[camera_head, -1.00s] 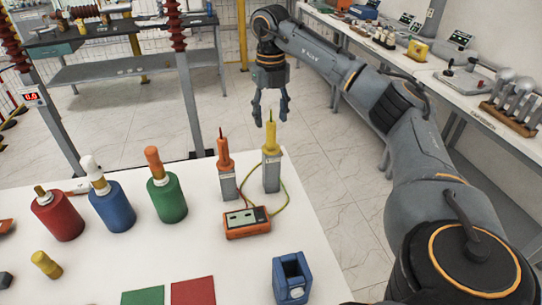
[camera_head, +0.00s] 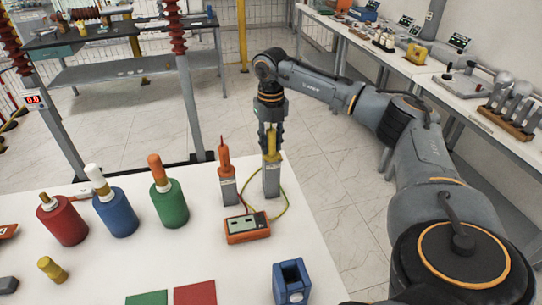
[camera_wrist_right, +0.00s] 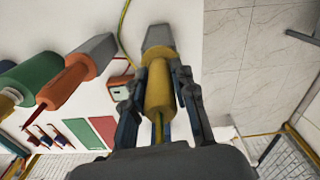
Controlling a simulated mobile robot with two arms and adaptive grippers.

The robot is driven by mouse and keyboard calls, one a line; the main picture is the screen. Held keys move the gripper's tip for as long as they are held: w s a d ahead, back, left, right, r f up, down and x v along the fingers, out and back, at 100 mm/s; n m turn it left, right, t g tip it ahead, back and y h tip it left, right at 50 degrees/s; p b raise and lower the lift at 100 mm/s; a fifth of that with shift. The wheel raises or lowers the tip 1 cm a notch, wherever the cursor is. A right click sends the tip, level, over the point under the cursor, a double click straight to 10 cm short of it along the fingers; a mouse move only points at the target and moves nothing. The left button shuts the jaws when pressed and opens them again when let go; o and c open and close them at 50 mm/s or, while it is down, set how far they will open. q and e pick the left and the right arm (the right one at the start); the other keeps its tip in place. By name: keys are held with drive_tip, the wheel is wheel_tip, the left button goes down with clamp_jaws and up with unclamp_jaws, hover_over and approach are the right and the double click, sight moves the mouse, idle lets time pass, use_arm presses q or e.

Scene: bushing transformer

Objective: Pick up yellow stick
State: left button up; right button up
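The yellow stick (camera_head: 271,158) stands upright in a grey base (camera_head: 271,183) near the back right edge of the white table. My right gripper (camera_head: 271,147) has come down over its upper part. In the right wrist view the yellow stick (camera_wrist_right: 159,88) lies between the two fingers of my right gripper (camera_wrist_right: 161,75), and both fingertips appear to press against its sides. Its lower end still meets the grey base. My left gripper is not in view.
An orange stick (camera_head: 225,158) stands close by on the left. An orange meter (camera_head: 247,227) with cables is in front. Green (camera_head: 169,204), blue (camera_head: 116,210) and red (camera_head: 62,222) cylinders stand left; a blue holder (camera_head: 291,282) is at front right. Open floor lies beyond the table.

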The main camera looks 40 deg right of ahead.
clamp_jaws()
drive_tip(key=shift+r, duration=0.1)
